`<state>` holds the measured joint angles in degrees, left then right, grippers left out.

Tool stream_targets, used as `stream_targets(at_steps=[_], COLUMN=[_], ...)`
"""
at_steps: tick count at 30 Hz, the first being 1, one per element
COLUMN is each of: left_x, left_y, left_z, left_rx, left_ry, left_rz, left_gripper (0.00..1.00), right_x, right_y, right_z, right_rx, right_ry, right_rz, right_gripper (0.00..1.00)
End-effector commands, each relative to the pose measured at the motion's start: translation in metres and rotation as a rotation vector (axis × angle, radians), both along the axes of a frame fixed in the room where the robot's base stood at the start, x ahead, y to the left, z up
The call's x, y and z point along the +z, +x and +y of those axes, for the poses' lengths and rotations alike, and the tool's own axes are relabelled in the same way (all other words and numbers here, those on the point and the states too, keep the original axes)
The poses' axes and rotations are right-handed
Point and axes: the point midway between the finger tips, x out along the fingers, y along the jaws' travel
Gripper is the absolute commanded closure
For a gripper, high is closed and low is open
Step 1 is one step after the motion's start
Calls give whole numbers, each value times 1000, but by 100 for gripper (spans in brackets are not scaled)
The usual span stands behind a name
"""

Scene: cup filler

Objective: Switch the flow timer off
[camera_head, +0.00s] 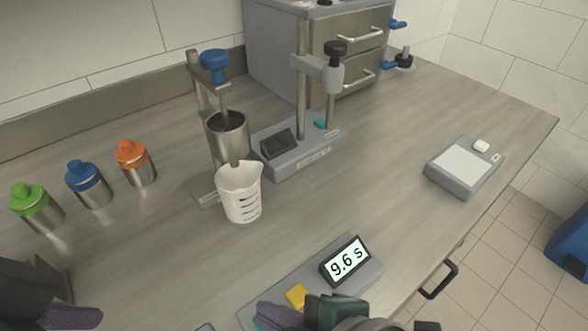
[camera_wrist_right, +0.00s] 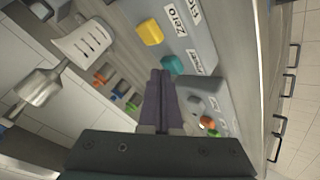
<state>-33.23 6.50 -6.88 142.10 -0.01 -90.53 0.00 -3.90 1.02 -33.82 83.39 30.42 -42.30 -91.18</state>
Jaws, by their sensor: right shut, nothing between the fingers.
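The flow timer (camera_head: 372,272) is a grey box at the bottom of the head view. Its display (camera_head: 346,261) is lit and reads 9.6 s. A yellow button (camera_head: 297,296) is on its top; it also shows in the right wrist view (camera_wrist_right: 150,32), near a "Zero" label. A teal button (camera_wrist_right: 173,65) is beside a label that is only partly readable. My right gripper (camera_wrist_right: 160,74) is shut and empty, its purple fingertips close to the teal button; contact cannot be told. It also shows in the head view (camera_head: 278,314). My left gripper (camera_head: 75,318) is partly cut off at bottom left.
A white measuring cup (camera_head: 240,194) stands under a steel funnel (camera_head: 227,130). A stand with a grey base (camera_head: 305,155) is behind it. A scale (camera_head: 462,168) sits right. Green, blue and orange-capped bottles (camera_head: 134,163) stand left. The bench between timer and scale is clear.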

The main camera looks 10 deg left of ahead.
Motion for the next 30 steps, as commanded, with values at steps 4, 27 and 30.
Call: stream_targets(at_steps=[4,27,30], left_x=[-2,16,29], left_y=[0,0,0], left_z=[1,3,2], left_rx=[-1,-6,-5], left_ry=[2,9,9], left_rz=[0,0,0], left_gripper=[31,31,31], right_x=[-2,17,29], right_y=[0,0,0], right_z=[0,0,-1], right_rx=[1,1,0], right_ry=[-2,0,-1], right_rz=[0,-1,-1], right_gripper=[100,100,100])
